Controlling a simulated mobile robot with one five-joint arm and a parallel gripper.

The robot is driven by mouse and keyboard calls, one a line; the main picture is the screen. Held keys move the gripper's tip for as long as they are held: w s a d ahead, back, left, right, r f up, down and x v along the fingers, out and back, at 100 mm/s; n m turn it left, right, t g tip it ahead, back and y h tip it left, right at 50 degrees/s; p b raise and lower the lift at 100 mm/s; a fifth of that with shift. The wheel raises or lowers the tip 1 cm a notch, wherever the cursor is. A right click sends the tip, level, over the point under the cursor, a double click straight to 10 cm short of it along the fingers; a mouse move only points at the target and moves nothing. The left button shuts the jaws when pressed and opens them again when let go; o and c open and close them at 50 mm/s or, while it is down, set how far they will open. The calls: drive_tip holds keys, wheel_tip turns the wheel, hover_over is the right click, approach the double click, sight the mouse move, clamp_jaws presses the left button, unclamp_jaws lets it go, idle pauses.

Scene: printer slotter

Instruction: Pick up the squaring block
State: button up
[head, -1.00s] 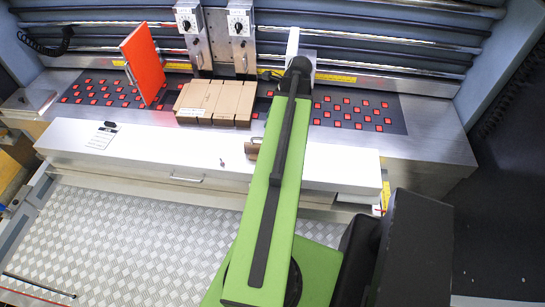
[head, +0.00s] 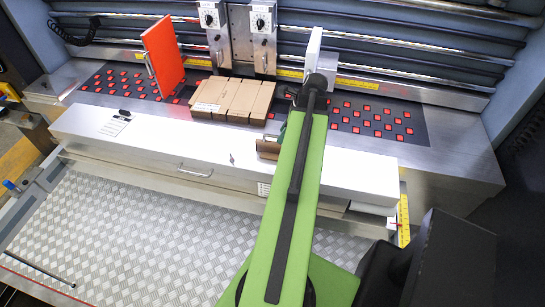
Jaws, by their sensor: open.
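A small brown block (head: 268,149), which looks like the squaring block, lies on the white front ledge beside my green arm. A dark green part shows just behind it, against my arm, and I cannot tell what it is. My arm reaches up from the lower right to a black joint over the ledge. My gripper is hidden behind the arm, so its fingers and their distance from the block do not show.
A cardboard stack (head: 233,100) lies on the metal table behind the ledge (head: 150,143). An orange-red plate (head: 163,57) stands to its left. Two dial units (head: 211,20) and a white upright plate (head: 313,45) stand behind.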

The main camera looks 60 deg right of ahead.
sight(275, 143)
drive_tip(key=b+x, duration=0.2)
drive_tip(key=x, duration=0.2)
drive_tip(key=shift+f, duration=0.1)
drive_tip(key=shift+w, duration=0.1)
drive_tip(key=b+x, duration=0.5)
drive_tip(key=shift+w, duration=0.3)
clamp_jaws()
